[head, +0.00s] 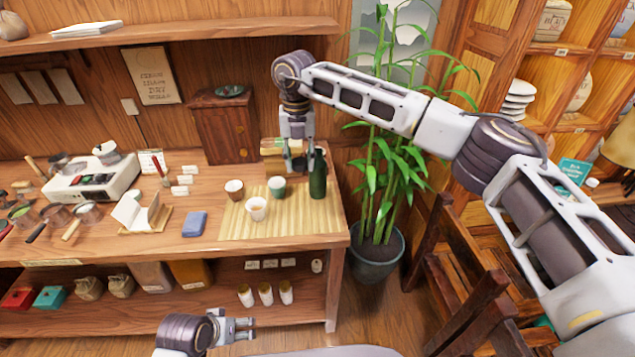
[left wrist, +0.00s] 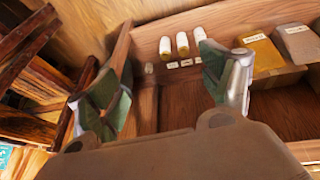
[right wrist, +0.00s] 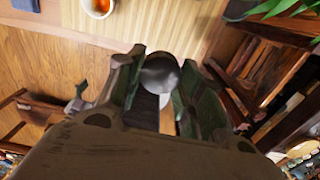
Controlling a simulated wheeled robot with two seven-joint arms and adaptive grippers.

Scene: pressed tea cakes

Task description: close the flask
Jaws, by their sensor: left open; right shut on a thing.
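The flask (head: 318,178) is a dark green bottle standing upright on the right part of the bamboo mat (head: 240,226). My right gripper (head: 297,165) points down just left of the flask's upper part. In the right wrist view it is shut on a grey, round metallic thing (right wrist: 160,73) that looks like a cap. That thing is hard to make out in the head view. Whether it touches the flask cannot be told. My left gripper (head: 242,329) is open and empty, low in front of the table; its spread fingers also show in the left wrist view (left wrist: 160,90).
A wooden cabinet (head: 226,130) is behind. A potted plant (head: 374,250) and chair (head: 465,270) stand right of the table.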

